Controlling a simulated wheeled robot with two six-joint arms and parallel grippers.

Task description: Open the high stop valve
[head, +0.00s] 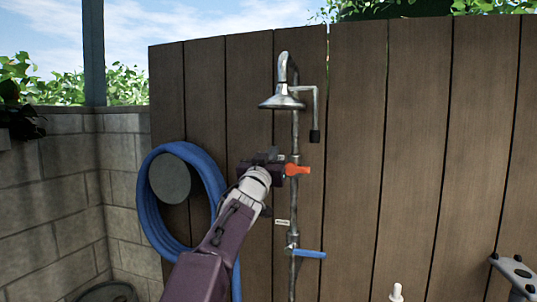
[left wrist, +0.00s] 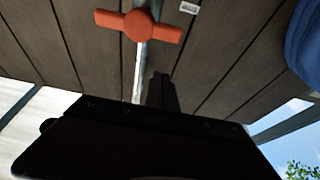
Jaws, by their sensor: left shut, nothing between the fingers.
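The upper valve on the shower pipe has an orange handle (head: 298,170), which lies crosswise to the pipe (head: 294,205). In the left wrist view the orange handle (left wrist: 112,19) shows as a bar with a round hub, near the top. My left gripper (head: 282,165) is beside the handle, just left of it in the head view, and hides part of the pipe. Its shut, empty fingers (left wrist: 162,92) show below the handle in the left wrist view, apart from it in the picture. My right gripper is not in view.
A blue lever (head: 310,254) sits lower on the same pipe. The shower head (head: 283,98) and a pull handle (head: 315,120) are above. A blue hose (head: 150,215) hangs at left on the plank fence (head: 400,150). A white bottle top (head: 396,292) shows at the bottom.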

